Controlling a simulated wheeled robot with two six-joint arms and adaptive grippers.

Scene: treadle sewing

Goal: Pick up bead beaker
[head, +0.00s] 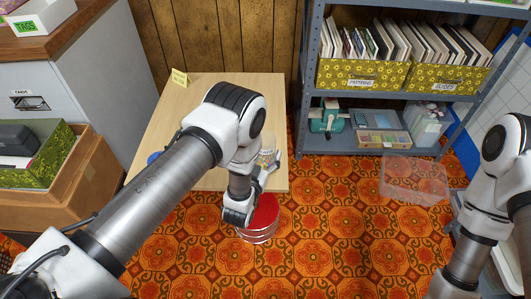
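A small clear vessel with yellowish contents (265,157), which looks like the bead beaker, shows near the right edge of the pale wooden table (215,95). My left gripper (270,170) is right at it, its fingers overlapping the vessel's lower part in the head view. My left wrist and forearm cover much of the gripper and the table, so I cannot tell whether the fingers are closed on the vessel or only beside it. My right arm stands at the right edge, and its gripper is out of view.
A yellow card (179,77) stands at the table's back. A clear bin (413,178) sits on the floor at right, before a metal shelf (370,142). Open floor lies between.

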